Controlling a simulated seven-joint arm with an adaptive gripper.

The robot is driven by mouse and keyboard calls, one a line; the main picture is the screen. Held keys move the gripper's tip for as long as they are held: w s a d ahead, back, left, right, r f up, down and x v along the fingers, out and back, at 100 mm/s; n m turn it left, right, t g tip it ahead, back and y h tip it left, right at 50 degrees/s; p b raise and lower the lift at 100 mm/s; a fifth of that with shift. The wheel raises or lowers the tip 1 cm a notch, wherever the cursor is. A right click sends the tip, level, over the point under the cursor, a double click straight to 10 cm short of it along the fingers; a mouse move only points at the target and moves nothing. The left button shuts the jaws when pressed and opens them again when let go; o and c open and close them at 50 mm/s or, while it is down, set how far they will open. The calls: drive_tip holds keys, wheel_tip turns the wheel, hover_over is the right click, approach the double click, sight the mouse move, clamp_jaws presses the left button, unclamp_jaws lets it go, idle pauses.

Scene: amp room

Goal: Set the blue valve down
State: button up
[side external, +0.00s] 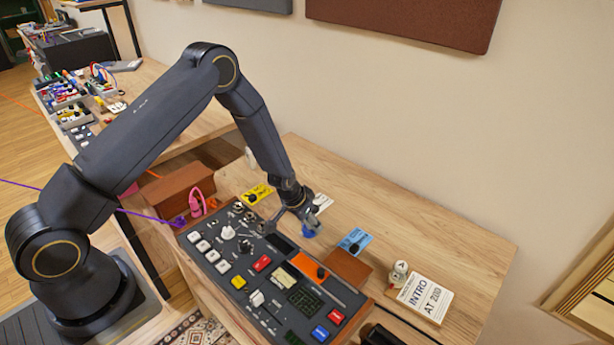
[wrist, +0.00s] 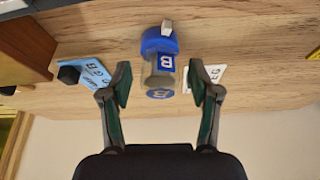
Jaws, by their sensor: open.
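The blue valve (wrist: 160,62) has a blue top, a greyish clear body and labels marked B. In the wrist view it sits between and just beyond the fingertips of my open gripper (wrist: 159,84), with a gap to each finger. In the side view my gripper (side external: 306,220) is low over the table behind the console, and the valve's blue part (side external: 309,233) shows below it. The valve looks to be at the table top, but I cannot tell whether it touches the wood. The fingers partly hide it in the side view.
A blue card with a black knob (side external: 355,240), a white card (side external: 322,202) and a yellow card (side external: 257,193) lie nearby. The button console (side external: 225,268) and a brown block (side external: 349,268) are in front. A book (side external: 426,297) lies right. The back right table is clear.

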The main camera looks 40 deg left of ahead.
drive_tip(key=w+d+v, duration=0.1)
drive_tip(key=v, duration=2.7)
drive_tip(key=s+r, duration=0.5)
drive_tip(key=s, duration=0.4)
drive_tip(key=s+r+n+t, duration=0.1)
drive_tip(key=s+r, duration=0.5)
drive_tip(key=s, duration=0.4)
drive_tip(key=shift+a+r, duration=0.2)
drive_tip(key=shift+a, duration=0.15)
drive_tip(key=shift+s, duration=0.15)
